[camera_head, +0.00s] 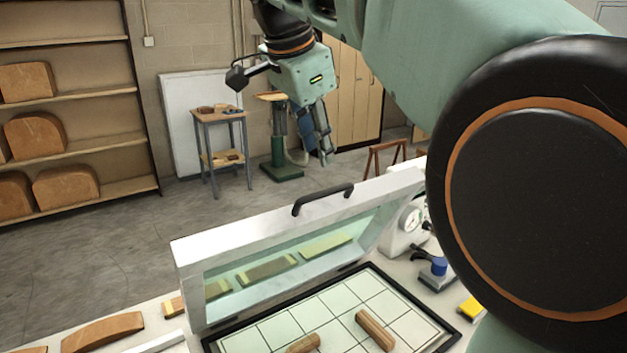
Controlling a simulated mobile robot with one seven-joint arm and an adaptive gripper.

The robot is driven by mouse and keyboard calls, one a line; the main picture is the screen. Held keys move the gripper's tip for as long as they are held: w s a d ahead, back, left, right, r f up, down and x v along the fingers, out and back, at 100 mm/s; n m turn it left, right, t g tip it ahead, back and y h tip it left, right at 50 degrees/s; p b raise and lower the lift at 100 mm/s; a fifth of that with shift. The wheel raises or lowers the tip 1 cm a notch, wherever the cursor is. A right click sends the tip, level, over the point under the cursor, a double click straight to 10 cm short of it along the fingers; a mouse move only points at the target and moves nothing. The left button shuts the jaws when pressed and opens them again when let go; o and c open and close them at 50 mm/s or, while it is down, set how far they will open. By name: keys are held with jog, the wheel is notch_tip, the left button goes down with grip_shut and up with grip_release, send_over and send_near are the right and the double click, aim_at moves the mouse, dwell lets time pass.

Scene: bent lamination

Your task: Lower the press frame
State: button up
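The press frame (187,262) is a white rectangular frame with a clear greenish pane. It stands raised and tilted over the far side of the press bed. A black bar handle (323,197) sits on its upper edge. The press bed (275,333) is a pale gridded surface with a black rim, holding two wooden pieces (375,331). My gripper (324,158) hangs above and beyond the handle, pointing down, and is not touching it. Its fingers overlap in this view, so their opening cannot be judged. Nothing is seen held in it.
A pressure gauge unit (409,219), a blue-topped tool (438,268) and a yellow block (470,308) are right of the frame. Curved wooden pieces (103,331) lie at left on the bench. My arm hides much of the right side. The space around the handle looks clear.

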aim_at(327, 190)
jog(key=x, duration=1)
jog(key=shift+w+f, duration=0.15)
jog(key=shift+f, duration=0.2)
grip_shut()
